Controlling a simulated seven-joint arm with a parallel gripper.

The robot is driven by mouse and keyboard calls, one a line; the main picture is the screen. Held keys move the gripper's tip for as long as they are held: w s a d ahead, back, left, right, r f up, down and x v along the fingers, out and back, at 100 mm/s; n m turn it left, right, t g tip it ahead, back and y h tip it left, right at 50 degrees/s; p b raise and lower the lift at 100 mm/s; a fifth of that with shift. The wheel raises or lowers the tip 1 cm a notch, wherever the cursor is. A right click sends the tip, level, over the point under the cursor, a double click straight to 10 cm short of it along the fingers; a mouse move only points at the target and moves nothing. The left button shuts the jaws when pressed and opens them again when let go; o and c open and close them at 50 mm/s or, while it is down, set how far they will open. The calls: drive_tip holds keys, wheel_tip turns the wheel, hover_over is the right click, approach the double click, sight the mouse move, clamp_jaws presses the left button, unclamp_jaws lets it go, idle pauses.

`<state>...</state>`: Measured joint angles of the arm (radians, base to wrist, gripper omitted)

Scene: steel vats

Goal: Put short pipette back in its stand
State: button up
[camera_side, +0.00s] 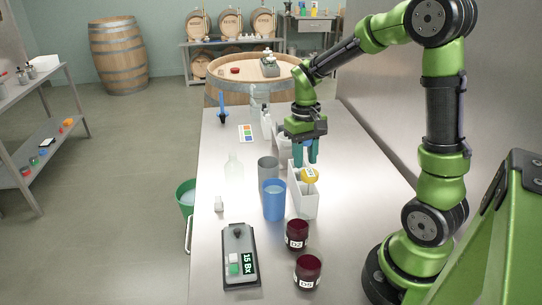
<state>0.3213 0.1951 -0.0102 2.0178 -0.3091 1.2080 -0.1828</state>
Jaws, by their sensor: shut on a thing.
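My gripper (305,156) points down over the steel table, its teal fingers shut on the yellow-topped short pipette (309,174). The yellow top shows just below the fingertips; a thin shaft seems to run down from it. A white box-like stand (303,204) is directly below, and the pipette's lower part overlaps it in the picture. I cannot tell from this angle whether the tip is inside the stand or in front of it. Another white holder (284,150) is partly hidden behind my gripper.
A blue cup (274,200) and a grey cup (268,170) stand close left of the stand. Two dark red jars (297,235) (308,271) and a meter reading "15 Bx" (240,256) are nearer. A clear bottle (234,168) stands left. The table's right side is clear.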

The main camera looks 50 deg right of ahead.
drive_tip(key=o, duration=1.1)
wheel_tip(320, 180, up, 17)
drive_tip(key=w, duration=0.1)
drive_tip(key=shift+w+d, duration=0.2)
drive_tip(key=shift+d, duration=0.25)
drive_tip(key=shift+f, duration=0.1)
